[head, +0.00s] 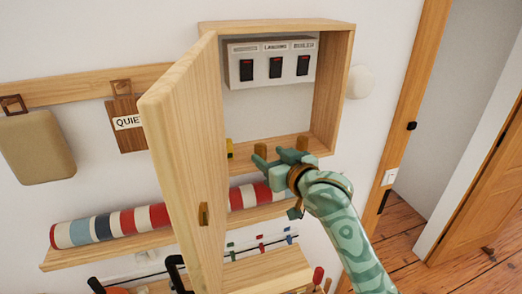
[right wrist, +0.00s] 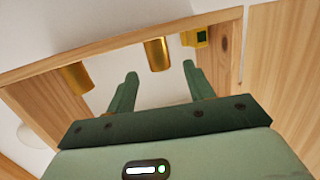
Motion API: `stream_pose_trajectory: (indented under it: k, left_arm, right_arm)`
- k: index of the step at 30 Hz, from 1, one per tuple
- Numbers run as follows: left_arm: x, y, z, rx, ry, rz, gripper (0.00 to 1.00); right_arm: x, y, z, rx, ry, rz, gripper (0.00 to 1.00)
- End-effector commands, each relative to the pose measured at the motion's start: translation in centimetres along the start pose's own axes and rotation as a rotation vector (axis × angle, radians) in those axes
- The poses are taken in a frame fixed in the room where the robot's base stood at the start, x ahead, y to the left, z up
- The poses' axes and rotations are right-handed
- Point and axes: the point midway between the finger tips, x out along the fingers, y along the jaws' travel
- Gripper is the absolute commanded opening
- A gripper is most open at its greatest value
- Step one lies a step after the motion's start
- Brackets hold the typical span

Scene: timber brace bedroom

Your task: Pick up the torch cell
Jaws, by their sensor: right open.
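Two brass-coloured cylinders stand on the floor of the open wall cupboard (head: 334,90); either could be the torch cell, and no label shows. The left cylinder (head: 261,150) is partly behind my right gripper (head: 268,158). The other cylinder (head: 302,142) stands to its right. In the right wrist view, which is turned over, the first cylinder (right wrist: 157,53) lies in line with the gap between my open fingers (right wrist: 160,80), beyond their tips and apart from them. The second cylinder (right wrist: 75,78) is left of the fingers. My left gripper is out of view.
The cupboard door (head: 185,130) swings out close on the left. A small yellow block (head: 230,148) stands by the hinge side. A switch panel (head: 272,65) is on the cupboard's back wall. Below, a shelf (head: 110,250) bears a striped roll (head: 110,225).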

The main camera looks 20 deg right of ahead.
Motion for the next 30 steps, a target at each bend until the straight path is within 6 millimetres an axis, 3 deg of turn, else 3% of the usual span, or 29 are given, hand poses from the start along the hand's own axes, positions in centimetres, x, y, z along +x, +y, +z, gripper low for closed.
stream_pose_trajectory:
  k: [5, 13, 21, 22, 27, 30]
  left_arm:
    - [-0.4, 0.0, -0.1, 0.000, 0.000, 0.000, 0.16]
    - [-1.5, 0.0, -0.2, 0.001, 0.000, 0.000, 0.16]
    - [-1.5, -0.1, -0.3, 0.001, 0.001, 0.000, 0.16]
    - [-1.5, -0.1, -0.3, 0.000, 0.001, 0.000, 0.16]
    - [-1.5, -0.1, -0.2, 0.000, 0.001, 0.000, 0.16]
    - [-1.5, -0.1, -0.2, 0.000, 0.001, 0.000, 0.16]
  right_arm:
    - [1.4, 0.1, -0.1, -0.002, -0.001, 0.000, 0.53]
    - [5.4, 0.6, -0.1, 0.000, 0.000, -0.001, 0.53]
    - [6.0, 0.5, 0.1, -0.001, 0.000, 0.000, 0.53]
    - [6.0, 0.5, 0.1, -0.001, 0.000, 0.000, 0.50]
    - [6.0, 0.5, 0.1, -0.001, 0.000, 0.000, 0.05]
    - [6.0, 0.6, 0.0, -0.001, 0.001, 0.000, 0.05]
